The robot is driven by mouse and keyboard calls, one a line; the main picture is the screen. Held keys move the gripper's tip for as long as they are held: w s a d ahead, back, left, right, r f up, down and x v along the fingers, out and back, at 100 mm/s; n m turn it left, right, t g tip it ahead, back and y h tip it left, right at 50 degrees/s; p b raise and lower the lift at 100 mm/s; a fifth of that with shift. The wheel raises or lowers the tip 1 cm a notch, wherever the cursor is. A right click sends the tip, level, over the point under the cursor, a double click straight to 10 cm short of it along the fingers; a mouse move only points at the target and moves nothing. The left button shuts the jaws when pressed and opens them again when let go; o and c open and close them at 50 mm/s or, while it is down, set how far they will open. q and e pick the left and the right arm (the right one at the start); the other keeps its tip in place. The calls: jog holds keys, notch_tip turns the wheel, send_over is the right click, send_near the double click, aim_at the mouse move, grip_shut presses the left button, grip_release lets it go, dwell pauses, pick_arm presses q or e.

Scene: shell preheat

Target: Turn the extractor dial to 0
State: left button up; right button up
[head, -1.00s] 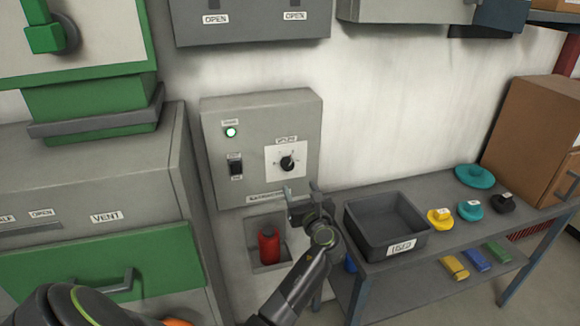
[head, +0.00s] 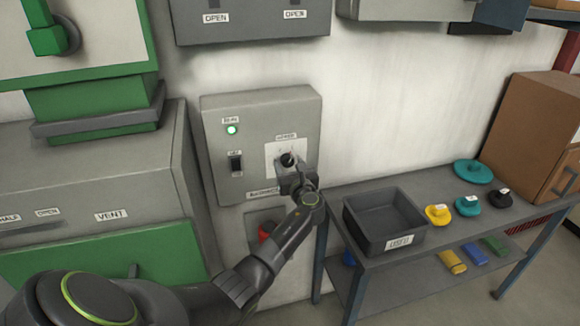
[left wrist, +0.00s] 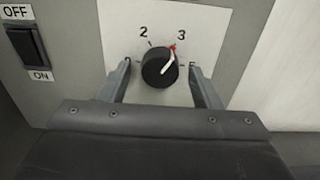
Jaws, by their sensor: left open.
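The extractor dial (head: 287,160) is a round black knob on a white plate on the grey control box (head: 216,108). In the left wrist view the dial (left wrist: 159,68) has a white pointer line with a red tip that points up and right, near the 3. A 2 shows to its upper left, and the end marks are partly hidden behind the fingers. My left gripper (left wrist: 159,84) is open, one finger on each side of the dial with gaps, not closed on it. In the head view this gripper (head: 289,171) covers the lower part of the dial plate.
A black OFF/ON rocker switch (head: 236,163) and a lit green lamp (head: 232,129) are on the same box, left of the dial. A bench with a dark bin (head: 345,220) is to the right.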

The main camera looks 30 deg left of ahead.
jog(key=shift+d, duration=0.1)
pick_arm(q)
jog(key=c, duration=1)
pick_arm(e)
jog(key=shift+d, duration=0.2)
jog(key=shift+f, duration=0.1)
